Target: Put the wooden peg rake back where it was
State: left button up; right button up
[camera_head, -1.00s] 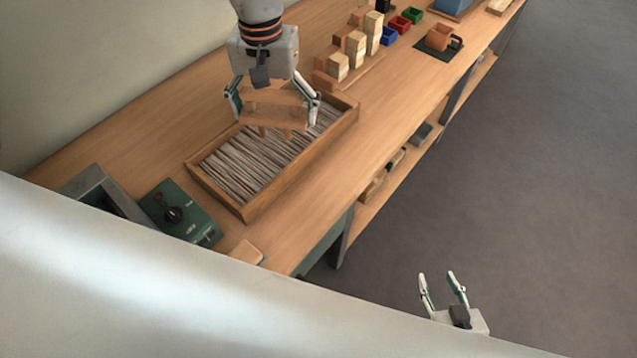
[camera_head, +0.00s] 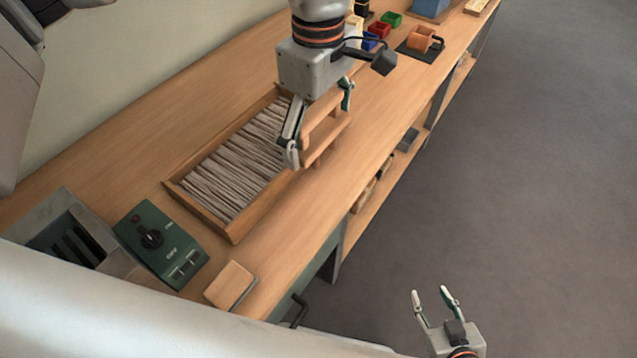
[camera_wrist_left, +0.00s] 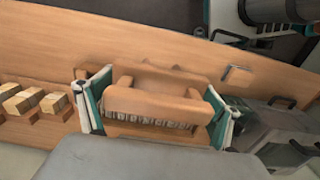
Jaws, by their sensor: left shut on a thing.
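The wooden peg rake (camera_head: 324,140) has a bar with short pegs and a handle. My left gripper (camera_head: 319,128) is shut on it, with one finger at each end. In the left wrist view the rake (camera_wrist_left: 160,103) sits between the two fingers. It is over the tray's right end and the strip of bench between tray and front edge; I cannot tell whether its pegs touch the bench. My right gripper (camera_head: 434,296) is open and empty, out over the floor.
A green control box (camera_head: 160,243) and a grey slotted unit (camera_head: 75,240) stand left of the tray. A small wooden block (camera_head: 230,284) lies near the front edge. Coloured bins (camera_head: 380,30) and an orange mug (camera_head: 422,38) stand farther back.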

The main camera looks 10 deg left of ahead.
pick_arm(q)
notch_tip(320, 180, down, 10)
jog(key=shift+f+b, duration=0.1)
jog(key=shift+b, duration=0.2)
jog(key=shift+f, duration=2.05)
jog(key=shift+f, duration=0.2)
jog(key=o, duration=1)
jog(key=shift+r, duration=0.1)
jog(key=shift+r, duration=6.1)
